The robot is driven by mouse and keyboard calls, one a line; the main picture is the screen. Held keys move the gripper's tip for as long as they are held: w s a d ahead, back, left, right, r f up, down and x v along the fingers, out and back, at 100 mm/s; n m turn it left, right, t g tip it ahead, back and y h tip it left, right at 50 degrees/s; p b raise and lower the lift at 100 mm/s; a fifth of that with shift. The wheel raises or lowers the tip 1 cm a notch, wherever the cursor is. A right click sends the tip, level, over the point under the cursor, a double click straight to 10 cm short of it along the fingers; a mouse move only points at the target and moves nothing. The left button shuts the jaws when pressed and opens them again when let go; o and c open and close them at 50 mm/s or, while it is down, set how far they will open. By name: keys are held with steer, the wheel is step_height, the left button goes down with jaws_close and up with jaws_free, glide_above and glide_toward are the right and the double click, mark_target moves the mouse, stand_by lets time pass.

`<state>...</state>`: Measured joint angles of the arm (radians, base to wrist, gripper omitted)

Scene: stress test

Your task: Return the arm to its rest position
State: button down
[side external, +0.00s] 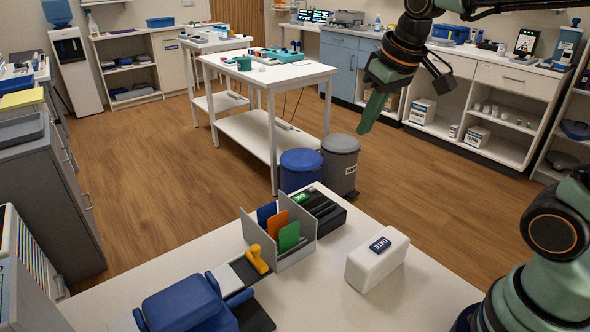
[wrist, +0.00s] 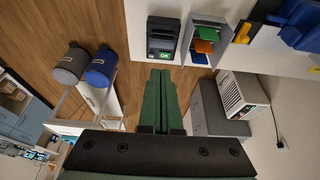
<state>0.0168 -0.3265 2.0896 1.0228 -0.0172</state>
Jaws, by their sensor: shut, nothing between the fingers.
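My gripper (side external: 368,122) hangs in the air at the upper right of the side view, above the far edge of the white table (side external: 330,295). Its green fingers point down and slightly left. In the wrist view the two fingers (wrist: 159,75) lie side by side, shut with nothing between them. My gripper is well clear of everything on the table. Part of my arm between the gripper and the base is out of frame in the side view.
A blue bin (side external: 300,170) and grey bin (side external: 341,165) stand beyond.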

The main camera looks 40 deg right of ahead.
steer(key=s+f+t, duration=0.1)
steer(key=s+f, duration=0.2)
steer(key=s, duration=0.4)
steer(key=shift+a+t, duration=0.3)
stand_by(0.8)
